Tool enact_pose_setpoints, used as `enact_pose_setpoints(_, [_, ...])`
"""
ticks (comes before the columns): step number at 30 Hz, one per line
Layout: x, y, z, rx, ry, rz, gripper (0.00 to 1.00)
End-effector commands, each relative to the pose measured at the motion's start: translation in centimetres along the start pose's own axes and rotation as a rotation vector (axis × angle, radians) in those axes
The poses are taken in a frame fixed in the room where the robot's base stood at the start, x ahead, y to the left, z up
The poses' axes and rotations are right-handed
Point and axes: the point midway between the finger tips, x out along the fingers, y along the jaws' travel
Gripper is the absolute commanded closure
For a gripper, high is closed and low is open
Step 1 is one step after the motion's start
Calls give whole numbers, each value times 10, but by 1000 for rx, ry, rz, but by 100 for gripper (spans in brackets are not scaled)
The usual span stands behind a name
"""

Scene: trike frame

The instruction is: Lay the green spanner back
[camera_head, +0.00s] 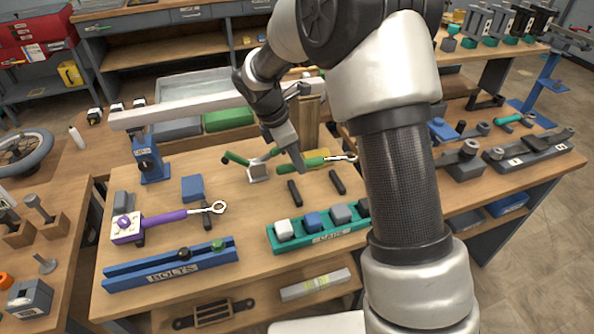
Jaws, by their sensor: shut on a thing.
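My gripper (297,162) is shut on the green spanner (314,163), gripping its green handle. The spanner's bright metal ring end (345,158) points to the right. The spanner lies roughly level across the picture, behind two short black bars (294,192) (337,182) on the workbench (245,205). Nothing lies on these two bars. How high the spanner is above the bench is hard to tell. A purple spanner (165,218) lies at the left on similar dark bars, its left end at a white block (126,228).
A teal caps tray (322,238) with several blocks stands in front of the bars. A blue bolts rail (170,266) is at front left. A white clamp with green handles (258,170) stands left of my gripper. A pale beam (190,107) crosses behind on a blue stand (150,160).

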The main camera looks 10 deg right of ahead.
Motion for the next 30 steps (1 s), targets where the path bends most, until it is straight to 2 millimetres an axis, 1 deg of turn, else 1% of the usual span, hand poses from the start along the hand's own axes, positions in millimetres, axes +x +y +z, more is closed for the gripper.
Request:
enact_pose_setpoints(16, [-4, 0, 0, -3, -4, -5, 100])
enact_pose_setpoints(18, [5, 0, -3, -2, -4, -6, 100])
enact_pose_setpoints(30, [41, 0, -16, -1, -3, -5, 100])
